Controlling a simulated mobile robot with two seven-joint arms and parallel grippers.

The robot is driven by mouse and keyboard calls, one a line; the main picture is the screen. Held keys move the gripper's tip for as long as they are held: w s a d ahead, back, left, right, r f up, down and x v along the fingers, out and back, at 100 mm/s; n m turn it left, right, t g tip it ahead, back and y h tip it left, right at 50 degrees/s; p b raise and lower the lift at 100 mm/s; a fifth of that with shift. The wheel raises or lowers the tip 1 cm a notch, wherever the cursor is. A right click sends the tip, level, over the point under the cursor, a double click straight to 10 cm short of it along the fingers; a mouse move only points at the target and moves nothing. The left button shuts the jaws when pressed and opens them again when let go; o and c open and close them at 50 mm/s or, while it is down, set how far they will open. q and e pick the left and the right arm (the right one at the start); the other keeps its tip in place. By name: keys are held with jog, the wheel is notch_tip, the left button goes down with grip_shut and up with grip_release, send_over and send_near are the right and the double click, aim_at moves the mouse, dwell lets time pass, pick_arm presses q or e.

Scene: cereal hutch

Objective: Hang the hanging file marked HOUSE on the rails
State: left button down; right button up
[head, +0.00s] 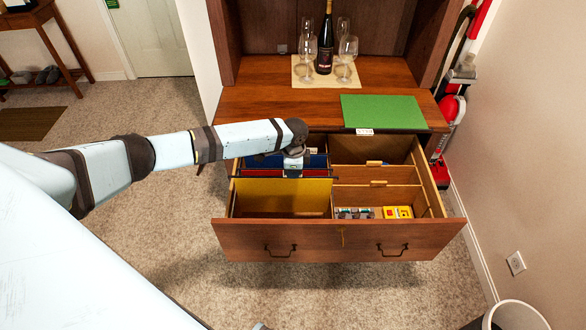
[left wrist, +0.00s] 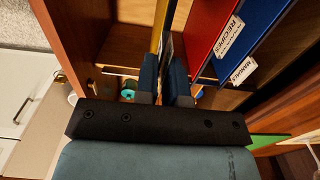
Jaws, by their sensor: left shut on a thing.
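A yellow hanging file (head: 283,197) is upright in the left part of the open drawer, and its edge shows in the left wrist view (left wrist: 158,28). My left gripper (head: 293,168) is shut on its top edge, with the fingers (left wrist: 166,84) on either side of it. I cannot read a HOUSE mark on it. I cannot tell whether its ends rest on the rails. Behind it are a red file (left wrist: 207,35) marked RECIPES and a blue file (left wrist: 253,42) marked MANUALS. My right gripper is not in view.
The drawer (head: 340,240) is pulled out. Its right half has dividers and small boxes (head: 397,212). A green mat (head: 384,111), a bottle (head: 325,45) and several glasses stand on the hutch top above. A red vacuum (head: 447,115) is at right.

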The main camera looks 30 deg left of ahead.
pick_arm(q)
jog(key=shift+f+b, duration=0.85)
jog(key=shift+f, duration=0.95)
notch_tip(320, 180, down, 5)
jog(key=b, duration=0.2)
jog(key=shift+b, duration=0.4)
jog(key=c, duration=0.8)
grip_release()
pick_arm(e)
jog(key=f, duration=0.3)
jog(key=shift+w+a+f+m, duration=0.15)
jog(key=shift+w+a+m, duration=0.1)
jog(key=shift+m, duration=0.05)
pick_arm(q)
jog(key=shift+r+p, duration=2.5)
jog(key=shift+p, duration=0.05)
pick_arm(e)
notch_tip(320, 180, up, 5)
